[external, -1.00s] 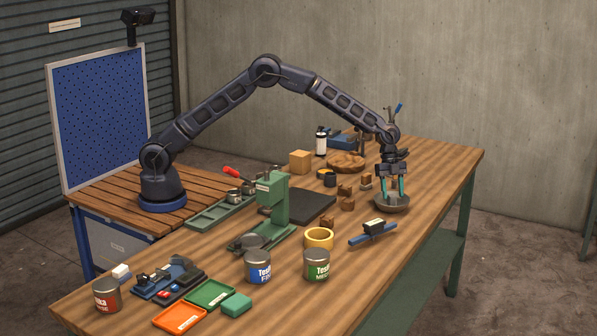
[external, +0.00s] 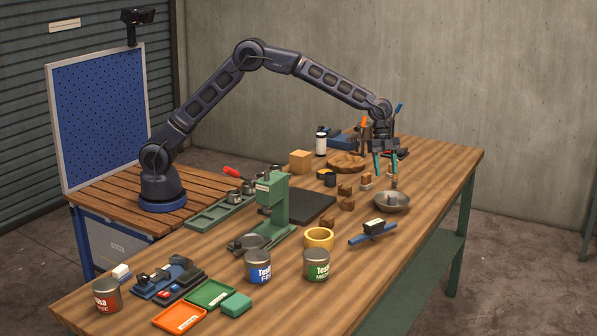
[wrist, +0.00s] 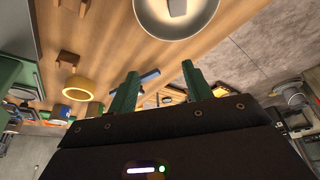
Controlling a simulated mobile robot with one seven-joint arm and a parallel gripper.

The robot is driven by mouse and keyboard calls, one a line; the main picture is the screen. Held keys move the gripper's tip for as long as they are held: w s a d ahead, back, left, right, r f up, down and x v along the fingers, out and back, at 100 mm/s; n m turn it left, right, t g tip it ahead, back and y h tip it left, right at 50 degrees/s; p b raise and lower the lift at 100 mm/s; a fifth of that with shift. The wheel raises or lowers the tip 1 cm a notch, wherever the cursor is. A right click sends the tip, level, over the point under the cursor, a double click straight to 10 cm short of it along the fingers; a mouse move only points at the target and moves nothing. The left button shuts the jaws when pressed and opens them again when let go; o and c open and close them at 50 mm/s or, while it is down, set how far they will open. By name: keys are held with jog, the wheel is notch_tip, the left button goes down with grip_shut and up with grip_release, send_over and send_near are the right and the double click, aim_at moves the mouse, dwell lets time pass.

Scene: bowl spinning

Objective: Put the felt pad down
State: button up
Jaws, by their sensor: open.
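A grey metal bowl (external: 402,204) stands on the wooden bench, below and slightly right of my gripper (external: 386,168). A small grey piece, perhaps the felt pad (wrist: 177,8), shows inside the bowl (wrist: 148,24) in the wrist view, cut off by the top edge. In the external view a small upright piece shows at the bowl, too small to name. My gripper's two green fingers are apart with nothing between them, and they also show in the wrist view (wrist: 158,78). They are above the bowl and clear of it.
A blue bar with a dark block (external: 374,228) lies in front of the bowl. Small brown blocks (external: 346,203) and a yellow ring (external: 318,238) are to its left. A green press (external: 275,205) stands further left. The bench right of the bowl is clear.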

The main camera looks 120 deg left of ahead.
jog(key=s+d+r+n+y, duration=0.2)
jog(key=s+d+r+n, duration=0.2)
jog(key=s+d+r, duration=1.9)
jog(key=s+d+n, duration=0.1)
jog(key=s+d, duration=0.2)
jog(key=s, duration=0.6)
jog(key=s+d+n, duration=0.1)
jog(key=s+d, duration=0.1)
jog(key=s, duration=0.7)
jog(key=s+d+f+n, duration=0.1)
jog(key=s+f, duration=0.2)
jog(key=s, duration=0.5)
jog(key=s+d+f+n+t, duration=0.1)
jog(key=s+d+f, duration=0.1)
jog(key=s, duration=0.6)
jog(key=shift+s+f+t+y, duration=0.3)
jog(key=shift+s+f+y, duration=0.1)
jog(key=shift+f, duration=0.25)
jog(key=shift+o, duration=0.2)
